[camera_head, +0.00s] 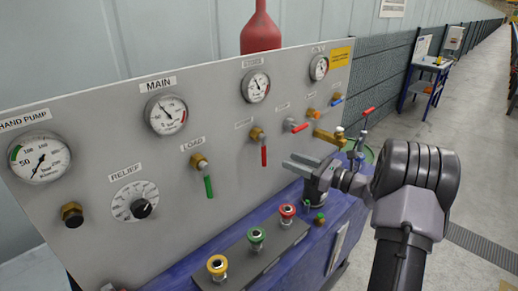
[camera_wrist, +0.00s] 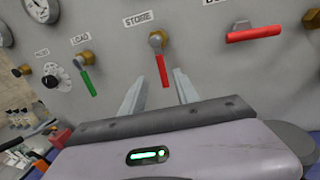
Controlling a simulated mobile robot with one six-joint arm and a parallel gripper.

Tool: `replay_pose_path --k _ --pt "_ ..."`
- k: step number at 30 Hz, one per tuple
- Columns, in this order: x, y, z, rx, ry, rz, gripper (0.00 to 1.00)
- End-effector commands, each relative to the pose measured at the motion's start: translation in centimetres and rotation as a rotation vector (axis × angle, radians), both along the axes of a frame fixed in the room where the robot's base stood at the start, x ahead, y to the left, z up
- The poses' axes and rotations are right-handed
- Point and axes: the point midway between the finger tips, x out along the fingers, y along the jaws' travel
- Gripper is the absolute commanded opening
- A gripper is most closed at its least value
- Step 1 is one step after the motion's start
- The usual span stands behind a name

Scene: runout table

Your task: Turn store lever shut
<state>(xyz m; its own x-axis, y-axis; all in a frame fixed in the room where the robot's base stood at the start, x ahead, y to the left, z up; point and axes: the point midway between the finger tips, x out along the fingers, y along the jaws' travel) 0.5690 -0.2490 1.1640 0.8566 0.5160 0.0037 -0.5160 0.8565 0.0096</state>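The store lever (camera_wrist: 162,70) has a red handle on a brass valve, below the STORE label (camera_wrist: 138,19) in the wrist view. Its handle hangs down, tilted slightly to the right. In the head view the red handle (camera_head: 264,156) also points down on the grey panel. My gripper (camera_wrist: 160,74) is open, its two pale fingers on either side of the handle's lower end as seen in the wrist view. In the head view my gripper (camera_head: 297,164) is to the right of the handle and apart from it. No contact shows.
The green load lever (camera_head: 208,184) hangs down to the left. Another red lever (camera_wrist: 253,33) lies level to the right. Yellow, green and red knobs stand on a box (camera_head: 265,256) below. A red bottle (camera_head: 260,30) rises behind the panel. Open floor lies to the right.

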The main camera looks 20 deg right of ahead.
Motion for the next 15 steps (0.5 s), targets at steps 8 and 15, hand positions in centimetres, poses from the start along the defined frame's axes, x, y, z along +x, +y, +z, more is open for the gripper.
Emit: replay_pose_path --k 8,15 --pt "6.6 4.2 -0.2 -0.001 0.0 0.005 0.37" --pt "9.4 5.8 -0.1 -0.002 0.001 0.003 0.37"
